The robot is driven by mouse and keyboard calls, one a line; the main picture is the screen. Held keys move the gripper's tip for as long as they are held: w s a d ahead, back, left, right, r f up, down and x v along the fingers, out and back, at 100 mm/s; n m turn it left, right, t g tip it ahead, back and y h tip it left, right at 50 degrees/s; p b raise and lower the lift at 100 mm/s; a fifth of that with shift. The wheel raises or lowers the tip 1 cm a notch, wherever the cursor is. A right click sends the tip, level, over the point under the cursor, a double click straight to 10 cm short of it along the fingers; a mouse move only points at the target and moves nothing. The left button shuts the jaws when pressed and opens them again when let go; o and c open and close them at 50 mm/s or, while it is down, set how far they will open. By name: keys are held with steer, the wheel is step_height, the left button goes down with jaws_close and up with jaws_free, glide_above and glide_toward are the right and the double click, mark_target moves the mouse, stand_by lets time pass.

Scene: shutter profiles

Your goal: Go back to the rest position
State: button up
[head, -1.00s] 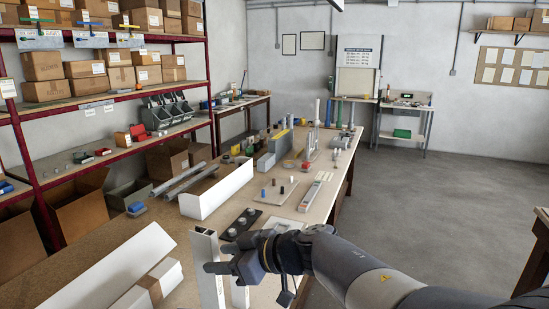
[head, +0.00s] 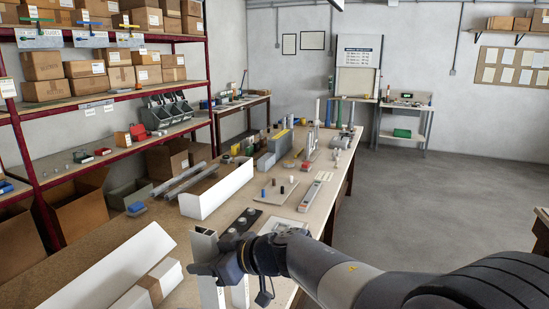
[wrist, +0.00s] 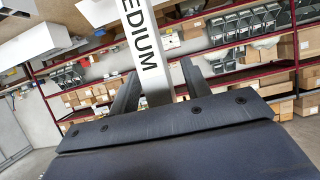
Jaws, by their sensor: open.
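My gripper (head: 200,268) is open over the near part of the workbench (head: 95,250), beside a white upright hollow profile (head: 207,246). In the wrist view my gripper's two dark fingers (wrist: 160,92) stand apart. A white profile marked "MEDIUM" (wrist: 143,45) shows between them, with visible gaps on both sides. A second white upright piece (head: 240,292) stands just right of the first in the head view, partly hidden by my arm. I cannot tell how deep the profile lies between the fingers.
White long profiles (head: 105,272) lie at the near left of the bench. A white open box (head: 222,192) and a dark strip with round knobs (head: 240,222) lie beyond my gripper. A red-framed shelf (head: 120,95) lines the left. Grey floor (head: 430,190) is clear at right.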

mark_target(206, 231)
step_height(206, 231, up, 7)
steer(key=shift+d+p, duration=0.15)
steer(key=shift+p, duration=0.75)
